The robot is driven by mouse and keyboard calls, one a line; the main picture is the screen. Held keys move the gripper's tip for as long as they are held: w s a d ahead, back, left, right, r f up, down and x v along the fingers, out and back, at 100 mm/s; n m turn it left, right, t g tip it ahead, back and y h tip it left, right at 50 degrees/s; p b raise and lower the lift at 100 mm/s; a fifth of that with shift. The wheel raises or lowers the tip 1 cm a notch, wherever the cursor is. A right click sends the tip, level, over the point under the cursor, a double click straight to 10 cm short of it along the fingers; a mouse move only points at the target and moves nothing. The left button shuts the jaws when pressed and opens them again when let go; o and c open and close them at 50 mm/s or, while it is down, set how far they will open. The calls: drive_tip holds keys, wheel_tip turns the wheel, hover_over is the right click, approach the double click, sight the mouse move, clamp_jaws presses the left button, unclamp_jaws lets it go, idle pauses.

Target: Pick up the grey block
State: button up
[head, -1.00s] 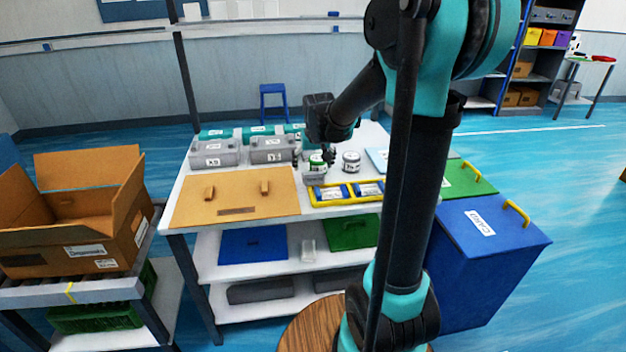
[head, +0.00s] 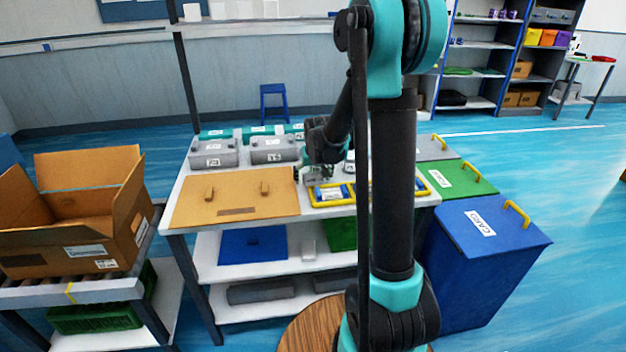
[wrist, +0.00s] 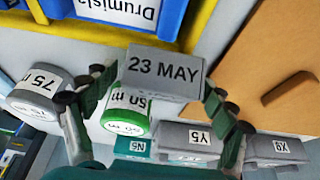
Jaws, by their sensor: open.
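The grey block (wrist: 163,74), marked "23 MAY", is in the middle of the wrist view, on the white table top. My gripper (wrist: 158,97) is open, with one finger to the left of the block and one to the right. The right finger is very close to the block's edge; I cannot tell whether it touches.
A green-ringed roll (wrist: 127,113) is right beside the block, and a grey "75 m" roll (wrist: 37,92) is farther left. The yellow tray (head: 313,197) with blue items borders the block. Grey cases (head: 214,152) stand behind, and a tan board (head: 235,195) lies left.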

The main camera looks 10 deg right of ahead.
drive_tip(key=c, duration=1.5)
drive_tip(key=shift+r, duration=0.15)
